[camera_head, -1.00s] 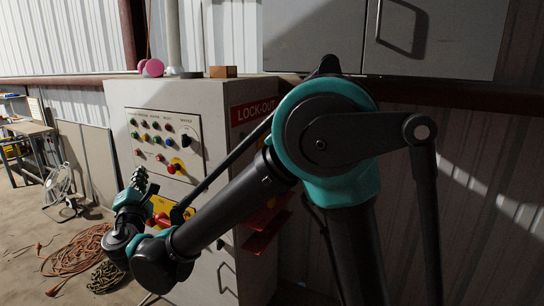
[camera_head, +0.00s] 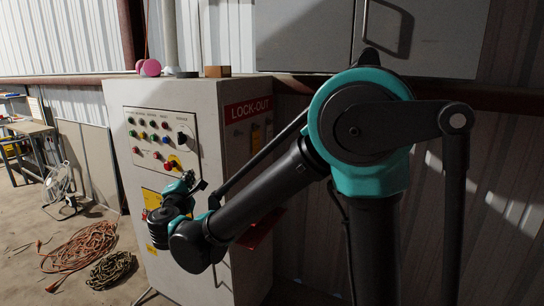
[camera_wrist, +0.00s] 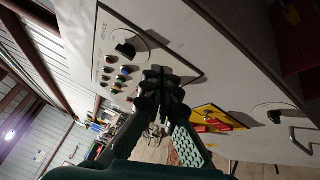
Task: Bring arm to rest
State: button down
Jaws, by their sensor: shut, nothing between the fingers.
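My arm is bent in front of the grey control cabinet (camera_head: 232,185). My gripper (camera_head: 195,184) is at the arm's end, in front of the cabinet's face, below the button panel (camera_head: 158,140). In the wrist view my gripper (camera_wrist: 160,84) has its two dark fingers together, with nothing seen between them. The cabinet's panel (camera_wrist: 140,35) with its round black knob and coloured buttons shows beyond the fingers, and a yellow plate with red parts (camera_wrist: 213,122) is to their right. The gripper does not appear to touch the cabinet, though the gap is hard to judge.
An orange cable coil (camera_head: 80,247) and a darker coil (camera_head: 111,269) lie on the floor at left. A workbench (camera_head: 28,128) stands at far left. Pink discs (camera_head: 148,68) and a brown block (camera_head: 217,71) sit on the cabinet. A wall box (camera_head: 310,35) hangs above.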

jog(key=d+f+m+g+h, duration=0.25)
jog(key=d+f+m, duration=0.2)
jog(key=d, duration=0.65)
jog(key=w+d+f+m+g+h, duration=0.1)
jog(key=d+f+m+g, duration=0.3)
jog(key=d, duration=0.7)
jog(key=d+f+m+g+h, duration=0.25)
jog(key=d+f, duration=0.35)
jog(key=d, duration=0.6)
jog(key=s+d+f+m+g+y, duration=0.2)
jog(key=s+d+f+m, duration=0.3)
jog(key=s, duration=0.4)
jog(key=s+d+f+m+g+y, duration=0.2)
jog(key=s+d+f+m+g, duration=0.1)
jog(key=s+d+f+m, duration=0.2)
jog(key=shift+s+d+f+m, duration=0.3)
jog(key=shift+s+f+m, duration=1.05)
jog(key=shift+s, duration=0.85)
jog(key=shift+f, duration=0.1)
